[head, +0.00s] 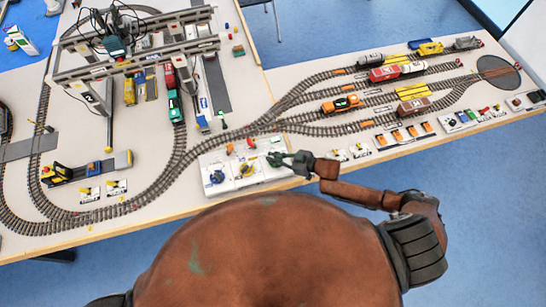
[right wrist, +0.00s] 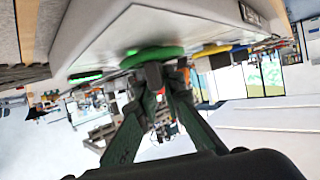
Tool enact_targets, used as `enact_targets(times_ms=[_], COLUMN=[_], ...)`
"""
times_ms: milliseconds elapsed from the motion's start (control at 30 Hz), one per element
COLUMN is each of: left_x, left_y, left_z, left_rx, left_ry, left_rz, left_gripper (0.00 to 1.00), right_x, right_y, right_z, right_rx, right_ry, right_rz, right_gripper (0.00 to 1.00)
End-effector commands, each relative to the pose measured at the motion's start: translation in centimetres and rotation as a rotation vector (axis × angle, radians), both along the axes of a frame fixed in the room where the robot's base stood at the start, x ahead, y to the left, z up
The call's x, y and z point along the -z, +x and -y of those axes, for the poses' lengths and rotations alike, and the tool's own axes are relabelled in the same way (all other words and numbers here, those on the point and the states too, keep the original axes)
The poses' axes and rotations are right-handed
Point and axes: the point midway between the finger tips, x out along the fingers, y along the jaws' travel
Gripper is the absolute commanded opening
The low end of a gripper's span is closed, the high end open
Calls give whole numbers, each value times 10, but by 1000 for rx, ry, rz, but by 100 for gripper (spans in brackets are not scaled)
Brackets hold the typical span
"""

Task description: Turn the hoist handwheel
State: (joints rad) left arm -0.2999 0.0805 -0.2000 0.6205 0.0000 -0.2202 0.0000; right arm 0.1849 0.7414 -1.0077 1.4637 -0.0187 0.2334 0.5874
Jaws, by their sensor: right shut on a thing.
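A white control box (head: 222,160) lies near the table's front edge and carries coloured handwheels and small levers. A green handwheel (right wrist: 150,55) on it is close up in the right wrist view, where the picture is turned over. My right gripper (head: 286,159) reaches the box's right end from the right. In the right wrist view its fingertips (right wrist: 160,78) close at the green wheel's rim, on a dark part there. In the head view the gripper mostly hides this wheel. A blue handwheel (head: 217,177) and a yellow one (head: 246,170) stand to the left. My left gripper is out of view.
A grey gantry crane (head: 140,62) spans tracks at the back left. Curved model railway track (head: 170,172) runs just left of and behind the box. Small switch panels (head: 358,151) line the table edge on the right.

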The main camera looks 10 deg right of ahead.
Motion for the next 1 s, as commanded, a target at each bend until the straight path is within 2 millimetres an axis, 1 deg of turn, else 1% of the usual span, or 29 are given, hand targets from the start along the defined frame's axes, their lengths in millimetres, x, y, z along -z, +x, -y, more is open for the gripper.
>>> enact_targets(times_ms=[333, 367, 600, 867, 1000], left_x=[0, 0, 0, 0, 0], left_y=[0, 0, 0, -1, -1], left_z=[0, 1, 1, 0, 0], left_rx=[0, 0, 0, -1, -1], left_ry=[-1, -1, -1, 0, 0], left_rz=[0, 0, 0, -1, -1], left_gripper=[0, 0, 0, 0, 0], right_x=[-1, -1, -1, 0, -3], right_y=[1, 1, 0, 0, -6], right_z=[-1, -1, -1, 0, 8], right_rx=[-2, -2, -1, -1, 0], right_ry=[1, 1, 0, 0, -2], right_rz=[1, 1, 1, 0, -1], right_gripper=[0, 9, 26, 26, 26])
